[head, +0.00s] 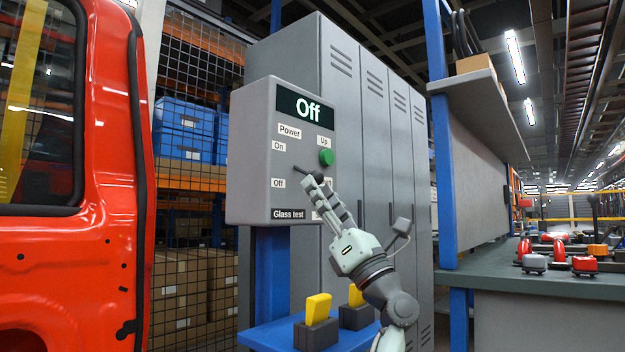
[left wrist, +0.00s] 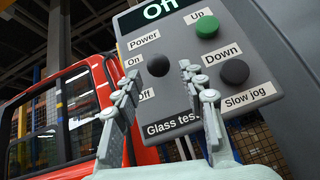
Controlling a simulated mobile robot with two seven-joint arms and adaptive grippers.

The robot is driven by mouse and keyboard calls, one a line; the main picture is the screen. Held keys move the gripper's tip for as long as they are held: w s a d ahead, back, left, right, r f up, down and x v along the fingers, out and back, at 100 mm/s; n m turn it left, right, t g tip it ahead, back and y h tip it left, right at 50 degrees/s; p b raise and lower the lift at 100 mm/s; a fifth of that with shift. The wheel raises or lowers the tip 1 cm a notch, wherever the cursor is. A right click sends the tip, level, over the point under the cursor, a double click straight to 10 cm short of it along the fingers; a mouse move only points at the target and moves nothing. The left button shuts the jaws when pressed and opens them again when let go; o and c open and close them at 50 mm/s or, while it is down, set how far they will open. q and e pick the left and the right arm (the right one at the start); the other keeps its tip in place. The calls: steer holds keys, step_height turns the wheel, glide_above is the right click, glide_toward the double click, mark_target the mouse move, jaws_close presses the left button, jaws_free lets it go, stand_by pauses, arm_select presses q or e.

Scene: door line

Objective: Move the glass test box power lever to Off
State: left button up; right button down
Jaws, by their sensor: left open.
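The black round knob of the power lever (left wrist: 158,66) shows beside the On and Off labels in the left wrist view. In the head view the lever (head: 312,174) sticks out near the Off label's height, partly hidden by my gripper. My left gripper (head: 319,186) is open in front of the panel. In the left wrist view its fingers (left wrist: 157,76) stand on either side of the knob; contact cannot be told. My right gripper is not in view.
A green Up button (head: 326,157) and a black Down button (left wrist: 234,72) lie right of the lever. Grey lockers (head: 350,100) stand behind the box. A red vehicle body (head: 100,200) is at left. Yellow pieces in dark holders (head: 318,307) sit on a blue shelf below.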

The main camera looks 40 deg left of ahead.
arm_select(q)
steer(key=w+v, duration=0.1)
steer(key=v, duration=0.5)
steer(key=shift+s+d+f, duration=0.3)
steer(key=shift+s+f, duration=0.05)
steer(key=shift+s, duration=0.2)
